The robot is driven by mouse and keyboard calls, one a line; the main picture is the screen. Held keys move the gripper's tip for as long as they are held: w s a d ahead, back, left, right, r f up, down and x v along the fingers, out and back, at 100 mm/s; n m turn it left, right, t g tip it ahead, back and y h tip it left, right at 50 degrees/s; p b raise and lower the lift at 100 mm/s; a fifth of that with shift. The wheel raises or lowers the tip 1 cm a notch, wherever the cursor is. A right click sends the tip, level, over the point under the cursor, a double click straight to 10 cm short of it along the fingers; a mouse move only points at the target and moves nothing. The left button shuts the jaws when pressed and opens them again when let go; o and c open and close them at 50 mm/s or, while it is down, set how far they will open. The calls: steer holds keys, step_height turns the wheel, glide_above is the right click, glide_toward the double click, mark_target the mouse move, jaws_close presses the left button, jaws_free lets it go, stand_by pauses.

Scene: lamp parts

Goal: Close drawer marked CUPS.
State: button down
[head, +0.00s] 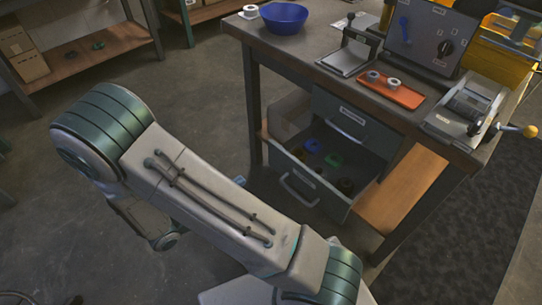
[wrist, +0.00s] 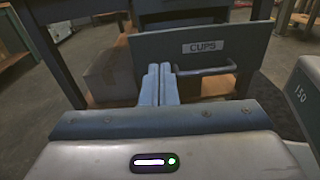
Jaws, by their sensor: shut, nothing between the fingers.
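The drawer marked CUPS (wrist: 250,48) faces me in the wrist view, with a dark grey front, a white label and a bar handle below it. In the head view the lower drawer (head: 300,178), which appears to be this one, is pulled out and holds several small ring-like or cup-like parts. My gripper (wrist: 160,70) is shut and empty. Its fingertips are in front of the left half of the drawer front, left of the handle; I cannot tell whether they touch it. In the head view my arm hides most of the gripper.
The upper drawer (head: 352,122) is shut under the workbench (head: 300,52). A grey block (wrist: 112,72) stands left of the drawers on a wooden shelf (head: 402,190). On the bench are a blue bowl (head: 285,17) and an orange tray (head: 391,91). The floor left of the bench is open.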

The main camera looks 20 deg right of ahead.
steer(key=t+b, duration=0.1)
steer(key=b, duration=0.1)
glide_toward(279, 151)
steer(key=shift+n, duration=0.4)
steer(key=x, duration=0.5)
steer(key=shift+s+d, duration=0.1)
steer(key=shift+d, duration=0.05)
steer(key=shift+x, duration=0.85)
steer(key=shift+r, duration=0.1)
